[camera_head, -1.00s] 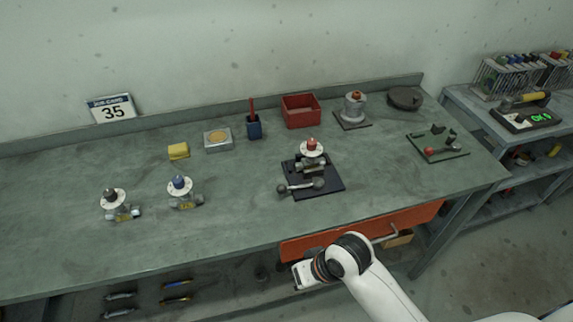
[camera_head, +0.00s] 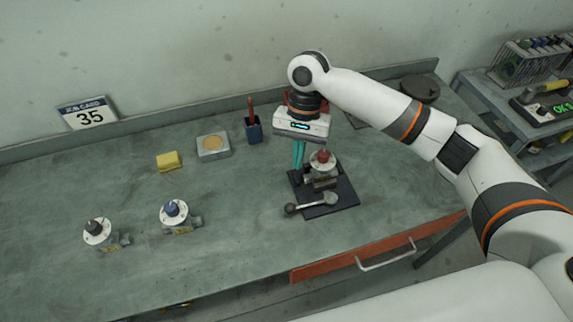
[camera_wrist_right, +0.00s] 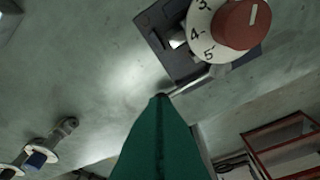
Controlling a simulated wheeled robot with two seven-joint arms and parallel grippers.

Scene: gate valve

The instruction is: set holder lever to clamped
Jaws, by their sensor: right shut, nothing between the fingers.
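The holder is a black base plate (camera_head: 347,194) on the bench, bearing a valve with a red knob (camera_head: 323,156) and a white dial. The holder lever (camera_head: 313,204), a grey bar with a dark rounded end at left, lies across the plate's front. My right gripper (camera_head: 298,166) points down with its teal fingers shut and empty, at the plate's back left corner beside the valve. In the right wrist view the green fingers (camera_wrist_right: 160,98) end close to the plate, near the red knob (camera_wrist_right: 240,24); contact is unclear. My left gripper is out of view.
Valves with blue (camera_head: 172,208) and dark (camera_head: 94,227) caps stand at left. A yellow block (camera_head: 168,161), a grey box (camera_head: 213,147) and a blue cup (camera_head: 253,130) stand behind. My right arm hides much of the back right. The bench's front left is clear.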

